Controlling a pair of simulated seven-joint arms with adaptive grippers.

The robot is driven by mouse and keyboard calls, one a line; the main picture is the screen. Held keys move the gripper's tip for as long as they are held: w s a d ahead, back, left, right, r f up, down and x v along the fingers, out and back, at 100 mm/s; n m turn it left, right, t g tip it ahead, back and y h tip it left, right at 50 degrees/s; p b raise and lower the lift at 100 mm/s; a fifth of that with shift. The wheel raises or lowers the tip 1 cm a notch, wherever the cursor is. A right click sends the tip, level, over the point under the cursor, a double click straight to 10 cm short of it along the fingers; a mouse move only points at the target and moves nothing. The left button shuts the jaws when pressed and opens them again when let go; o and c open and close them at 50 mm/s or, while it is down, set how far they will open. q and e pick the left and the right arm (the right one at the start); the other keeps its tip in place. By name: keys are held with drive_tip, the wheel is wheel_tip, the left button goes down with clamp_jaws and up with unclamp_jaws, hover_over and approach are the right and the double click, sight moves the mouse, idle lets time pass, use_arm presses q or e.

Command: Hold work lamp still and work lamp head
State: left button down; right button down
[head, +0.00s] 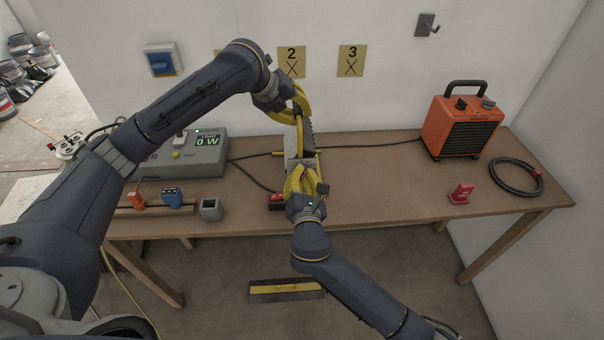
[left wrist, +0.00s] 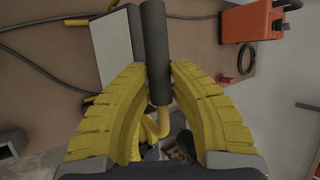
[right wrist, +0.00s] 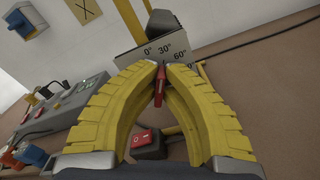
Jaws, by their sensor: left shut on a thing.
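The work lamp stands at the middle of the bench, largely hidden by my grippers. Its light plate (right wrist: 128,63) carries an angle scale with 0°, 30° and 60° marks.
A grey meter box (head: 185,153) reading 0 W stands left. A red switch (right wrist: 146,137) sits near the lamp. An orange heater (head: 463,125), a coiled cable (head: 516,176) and a red block (head: 461,193) are on the right. Bench between lamp and heater is mostly clear.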

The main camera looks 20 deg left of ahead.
use_arm(q)
drive_tip(key=shift+f, duration=0.15)
use_arm(e)
drive_tip(key=c, duration=1.5)
unclamp_jaws()
drive_tip(key=shift+c, duration=0.2)
drive_tip(key=v, duration=1.2)
use_arm(q)
drive_tip(key=c, duration=1.2)
unclamp_jaws()
